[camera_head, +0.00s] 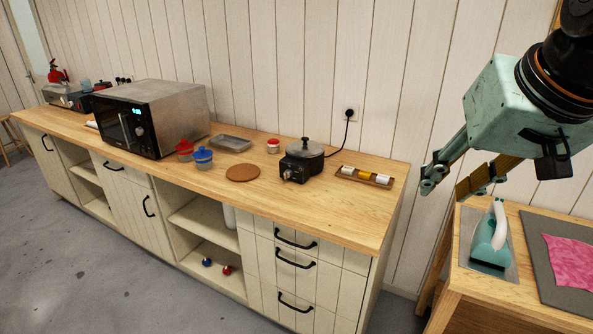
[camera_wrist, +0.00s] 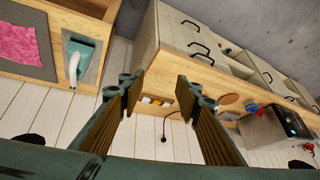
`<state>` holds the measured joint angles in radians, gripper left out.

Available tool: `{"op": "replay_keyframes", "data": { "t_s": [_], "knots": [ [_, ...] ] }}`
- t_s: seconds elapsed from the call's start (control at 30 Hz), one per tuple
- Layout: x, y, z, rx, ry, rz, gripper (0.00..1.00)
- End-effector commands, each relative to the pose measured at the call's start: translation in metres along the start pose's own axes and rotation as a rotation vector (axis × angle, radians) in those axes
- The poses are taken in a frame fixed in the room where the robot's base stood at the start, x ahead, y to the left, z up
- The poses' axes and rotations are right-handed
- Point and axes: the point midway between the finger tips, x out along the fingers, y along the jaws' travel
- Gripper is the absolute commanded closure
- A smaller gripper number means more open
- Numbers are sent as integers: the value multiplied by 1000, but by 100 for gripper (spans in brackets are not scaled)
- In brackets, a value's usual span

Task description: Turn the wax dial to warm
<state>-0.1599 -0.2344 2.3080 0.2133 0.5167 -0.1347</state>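The wax pot (camera_head: 304,164) is a small black heater with a grey lid and a dark knob on top. It stands on the wooden counter with its cord plugged into the wall. The wax dial (camera_head: 287,174) is a small pale knob on its front; its setting is too small to read. In the wrist view the pot seems hidden behind the right finger. My gripper (camera_head: 450,184) is open and empty, in the air to the right of the counter, well apart from the pot. Its spread fingers also show in the wrist view (camera_wrist: 160,88).
A tray of small rolls (camera_head: 364,176) lies right of the pot, a cork mat (camera_head: 243,173) left. An iron (camera_head: 490,238) stands on the side table below my gripper.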

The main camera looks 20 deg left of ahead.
Motion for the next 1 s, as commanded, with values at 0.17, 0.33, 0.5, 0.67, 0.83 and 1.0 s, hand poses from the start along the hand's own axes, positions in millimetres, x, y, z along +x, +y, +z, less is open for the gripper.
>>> {"op": "replay_keyframes", "data": {
  "t_s": [0.17, 0.33, 0.5, 0.67, 0.83, 1.0],
  "knots": [
    [18, -16, -40, -10, 30, -20, 69],
    [36, -32, -75, -18, 61, -36, 69],
    [56, -49, -109, -25, 93, -51, 69],
    [74, -66, -140, -28, 123, -62, 69],
    [95, -86, -170, -29, 156, -73, 69],
    [117, -106, -199, -29, 189, -81, 69]
  ]
}}
